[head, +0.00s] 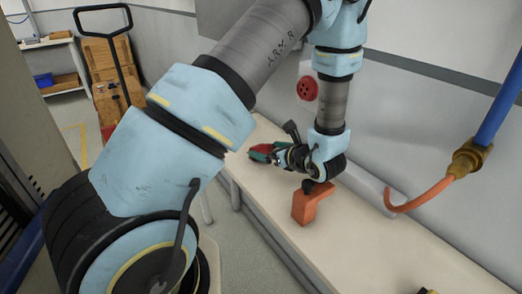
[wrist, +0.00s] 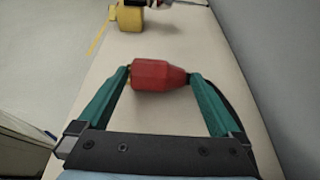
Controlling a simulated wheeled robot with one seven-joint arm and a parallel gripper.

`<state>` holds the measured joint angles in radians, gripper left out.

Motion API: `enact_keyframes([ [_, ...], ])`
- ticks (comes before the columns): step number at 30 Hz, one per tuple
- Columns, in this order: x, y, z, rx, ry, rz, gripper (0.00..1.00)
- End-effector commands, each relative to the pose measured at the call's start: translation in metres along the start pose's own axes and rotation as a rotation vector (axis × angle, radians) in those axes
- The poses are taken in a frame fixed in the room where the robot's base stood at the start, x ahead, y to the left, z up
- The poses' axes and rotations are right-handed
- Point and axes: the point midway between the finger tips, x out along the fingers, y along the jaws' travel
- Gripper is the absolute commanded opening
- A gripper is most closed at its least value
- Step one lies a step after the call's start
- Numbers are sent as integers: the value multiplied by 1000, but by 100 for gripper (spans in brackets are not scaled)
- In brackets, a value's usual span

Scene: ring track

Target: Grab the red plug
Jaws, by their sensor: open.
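The red plug (wrist: 158,75) lies crosswise between the green fingertips of my gripper (wrist: 160,78) in the wrist view. It has a tapered right end and a small yellowish tip at its left end. The fingers are spread, one beside each end of the plug; I cannot tell if they touch it. In the head view my gripper (head: 260,153) is low over the far part of the bench, with a bit of red showing at its fingers.
The pale bench (head: 365,235) runs along the wall. An orange block (head: 312,204) stands just below my wrist. A red round wall fitting (head: 307,88) and a hanging orange hose (head: 425,197) are nearby. A yellow block (wrist: 130,18) lies beyond the plug.

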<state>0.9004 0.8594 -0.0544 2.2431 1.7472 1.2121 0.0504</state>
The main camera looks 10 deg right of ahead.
Motion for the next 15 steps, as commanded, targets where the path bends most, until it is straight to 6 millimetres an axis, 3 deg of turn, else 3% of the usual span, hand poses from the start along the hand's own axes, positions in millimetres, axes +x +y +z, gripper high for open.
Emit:
enact_keyframes([
  [15,56,1,1,-2,1,2,100],
])
